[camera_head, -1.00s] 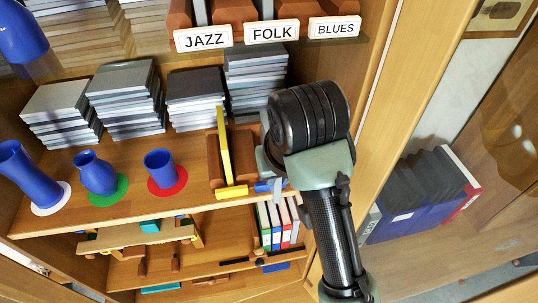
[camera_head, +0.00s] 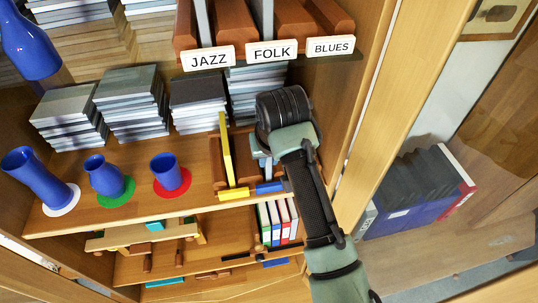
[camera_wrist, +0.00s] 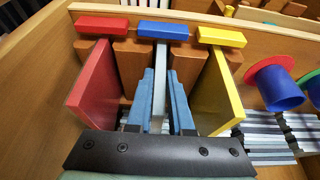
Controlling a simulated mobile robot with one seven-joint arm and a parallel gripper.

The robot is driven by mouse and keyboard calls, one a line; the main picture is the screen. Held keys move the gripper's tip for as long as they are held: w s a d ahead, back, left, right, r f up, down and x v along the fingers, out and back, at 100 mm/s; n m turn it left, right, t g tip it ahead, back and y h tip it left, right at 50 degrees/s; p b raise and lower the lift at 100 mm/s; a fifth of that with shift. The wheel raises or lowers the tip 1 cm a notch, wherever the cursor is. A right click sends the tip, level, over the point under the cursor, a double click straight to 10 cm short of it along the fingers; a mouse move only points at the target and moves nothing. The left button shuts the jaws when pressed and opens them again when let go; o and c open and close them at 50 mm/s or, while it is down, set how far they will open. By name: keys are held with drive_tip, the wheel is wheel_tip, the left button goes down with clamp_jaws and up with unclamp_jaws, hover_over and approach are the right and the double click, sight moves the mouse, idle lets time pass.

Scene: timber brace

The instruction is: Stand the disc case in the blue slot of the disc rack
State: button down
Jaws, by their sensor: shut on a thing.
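The disc rack (camera_wrist: 118,60) is wooden, with red, blue (camera_wrist: 163,31) and yellow front blocks. A red case (camera_wrist: 92,84) stands at the red block and a yellow case (camera_wrist: 214,92) at the yellow block. My gripper (camera_wrist: 160,76) is shut on a thin grey disc case (camera_wrist: 160,58), seen edge-on and upright in the wrist view. The case lines up with the blue block, between the wooden dividers. Its lower edge is hidden, so I cannot tell if it rests on the rack. In the head view my gripper (camera_head: 264,162) is behind the blue block (camera_head: 269,187), right of the yellow case (camera_head: 226,150).
Stacks of cases (camera_head: 197,103) stand behind the rack. Blue vases and a blue cup (camera_head: 165,168) stand on coloured discs to the left. A shelf with JAZZ, FOLK and BLUES labels (camera_head: 331,47) hangs above. The cabinet's right upright (camera_head: 372,110) is close to my arm.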

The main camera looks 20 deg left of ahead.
drive_tip(key=shift+f, duration=0.1)
drive_tip(key=c, duration=0.8)
unclamp_jaws()
drive_tip(key=b+v, duration=0.2)
drive_tip(key=v, duration=1)
drive_tip(key=shift+a, duration=0.1)
